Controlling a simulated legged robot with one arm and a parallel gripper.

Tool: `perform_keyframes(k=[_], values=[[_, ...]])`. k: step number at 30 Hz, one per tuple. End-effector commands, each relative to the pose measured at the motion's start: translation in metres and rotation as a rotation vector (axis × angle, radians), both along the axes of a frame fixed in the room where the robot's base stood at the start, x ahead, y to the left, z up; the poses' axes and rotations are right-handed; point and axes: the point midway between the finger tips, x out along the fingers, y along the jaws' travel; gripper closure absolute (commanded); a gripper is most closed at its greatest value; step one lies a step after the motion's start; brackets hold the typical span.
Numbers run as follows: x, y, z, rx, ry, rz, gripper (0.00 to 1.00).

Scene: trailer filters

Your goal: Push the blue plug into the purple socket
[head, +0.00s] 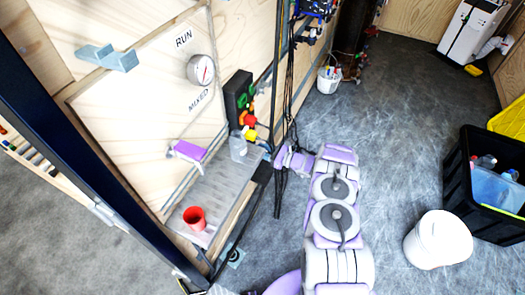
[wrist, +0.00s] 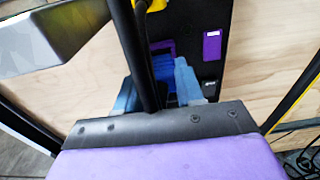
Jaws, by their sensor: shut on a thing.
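In the wrist view, my gripper (wrist: 156,85) has its light blue fingers on either side of the blue plug (wrist: 163,70) and is shut on it. The plug is up against the purple socket (wrist: 165,46) in a black panel (wrist: 210,22). The socket's purple rim shows above the plug; I cannot tell how deep the plug sits. A black cable crosses in front and hides part of the plug and the left finger. In the head view, my arm reaches to the wall beside the black box (head: 240,90); the plug and socket cannot be made out there.
A yellow connector (wrist: 157,5) is at the panel's top, by the black cable. In the head view, a red cup (head: 194,217) stands on the shelf (head: 215,190) below the box. Black hoses (head: 281,120) hang close to my wrist. A white bucket (head: 438,239) is on the floor.

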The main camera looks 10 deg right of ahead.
Motion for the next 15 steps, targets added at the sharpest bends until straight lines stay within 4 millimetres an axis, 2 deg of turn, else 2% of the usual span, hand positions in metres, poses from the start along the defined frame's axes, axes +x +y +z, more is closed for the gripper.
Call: perform_keyframes(k=[15], values=[[0.0064, 0.0094, -0.0002, -0.001, 0.001, 0.001, 1.0]])
